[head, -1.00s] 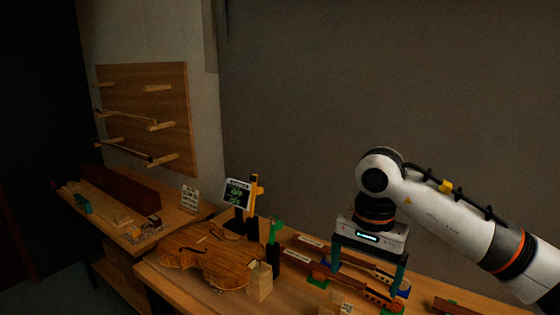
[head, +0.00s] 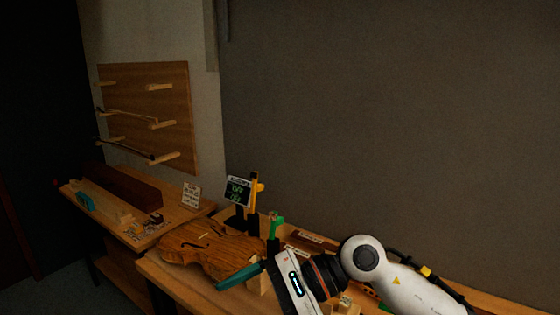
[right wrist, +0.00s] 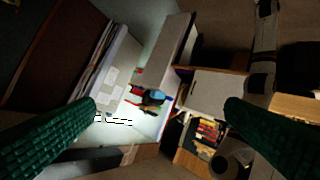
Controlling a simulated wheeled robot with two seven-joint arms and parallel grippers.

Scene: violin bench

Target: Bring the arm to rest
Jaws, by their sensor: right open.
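My right arm comes in from the right in the head view, low over the front bench. Its gripper (head: 240,277) is tilted and points left, with one teal finger in front of the violin body's near edge. The violin body (head: 205,247) lies flat on the bench. I cannot tell whether the finger touches it. My left gripper is not in view.
A small display (head: 238,190), a yellow clamp-like tool (head: 254,190) and a green-topped tool (head: 275,226) stand behind the violin. A side bench (head: 110,225) is at left below a wall rack (head: 170,105). The right wrist view shows a pale worktop (right wrist: 130,105) with tools.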

